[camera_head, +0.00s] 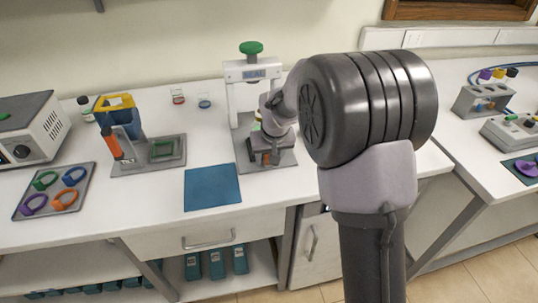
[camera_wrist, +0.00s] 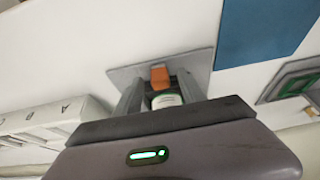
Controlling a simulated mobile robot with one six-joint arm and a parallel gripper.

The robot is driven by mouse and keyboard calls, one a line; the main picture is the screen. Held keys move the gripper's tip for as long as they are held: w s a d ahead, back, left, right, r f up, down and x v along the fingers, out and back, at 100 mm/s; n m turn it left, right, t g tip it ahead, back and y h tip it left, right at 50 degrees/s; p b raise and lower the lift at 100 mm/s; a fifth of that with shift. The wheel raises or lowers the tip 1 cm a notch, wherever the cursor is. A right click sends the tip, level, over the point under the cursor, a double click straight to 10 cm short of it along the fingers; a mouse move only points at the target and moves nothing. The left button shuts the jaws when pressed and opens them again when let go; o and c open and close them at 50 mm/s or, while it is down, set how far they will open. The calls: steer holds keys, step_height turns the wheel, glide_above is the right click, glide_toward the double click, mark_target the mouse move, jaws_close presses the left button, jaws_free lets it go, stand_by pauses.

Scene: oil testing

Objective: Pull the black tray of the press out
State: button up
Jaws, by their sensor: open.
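The press (camera_head: 252,72) is a white frame with a green knob on top and a lettered front, standing on a grey base plate (camera_head: 283,158). The base plate also shows in the wrist view (camera_wrist: 203,60). My gripper (camera_head: 266,156) is low at the front of the press; in the wrist view its fingers (camera_wrist: 160,82) are apart. An orange block (camera_wrist: 160,75) and a bottle with a pale top (camera_wrist: 166,101) show between the fingers. Contact cannot be told. The black tray is not clearly distinguishable; my wrist and gripper cover much of the press's lower part.
A blue mat (camera_head: 212,187) lies left of the press. Further left are a yellow-and-blue device (camera_head: 118,115), a tray of coloured rings (camera_head: 54,190) and a white box instrument (camera_head: 30,128). A second table (camera_head: 490,190) is at right.

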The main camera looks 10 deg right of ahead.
steer(key=p+v, duration=0.6)
steer(key=v, duration=1.1)
steer(key=shift+r, duration=0.15)
steer(key=s+a+r+m+y, duration=0.1)
steer(key=s+a+m, duration=0.1)
steer(key=s, duration=1.1)
steer(key=s+a+r+m+t+y+b, duration=0.1)
steer(key=s+a+m, duration=0.1)
steer(key=s, duration=1.2)
steer(key=shift+r+b, duration=0.3)
steer(key=shift+r, duration=0.1)
steer(key=shift+w, duration=0.1)
